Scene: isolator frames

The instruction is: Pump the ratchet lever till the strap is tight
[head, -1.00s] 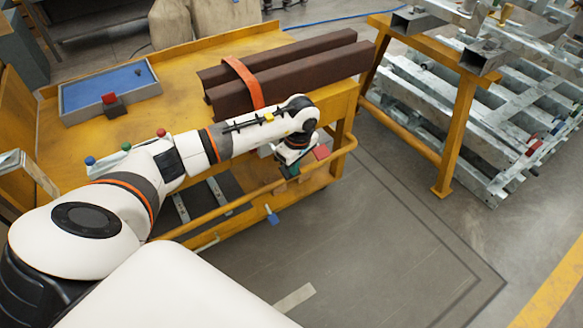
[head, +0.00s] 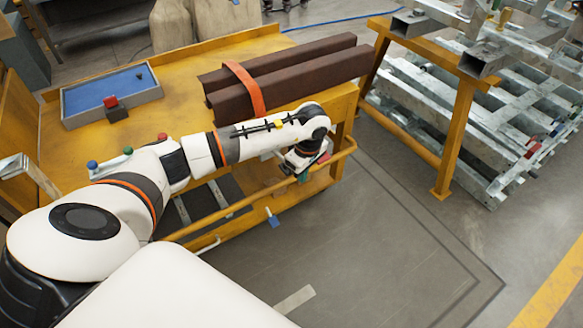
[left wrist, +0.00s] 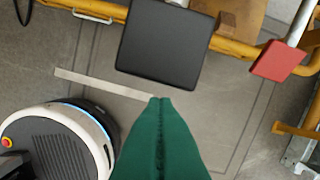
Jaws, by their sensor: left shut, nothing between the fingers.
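An orange strap (head: 245,86) wraps two dark brown beams (head: 300,72) on the yellow cart. My left gripper (head: 303,178) hangs by the cart's front rail, below the strap. In the left wrist view its green fingers (left wrist: 160,101) are shut and empty. A black square pad (left wrist: 160,45) lies just beyond the fingertips, with a pale bar behind it. A red block (left wrist: 281,60) on a pale bar is to the right. I cannot tell which of these is the ratchet lever. In the head view my arm hides much of this area. My right gripper is out of view.
The yellow cart's rail (head: 255,195) runs along its front, with a blue tag (head: 272,218) hanging from it. A blue-lined tray (head: 110,92) sits on the cart. A rack of metal beams (head: 470,110) stands right. The floor in front is clear.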

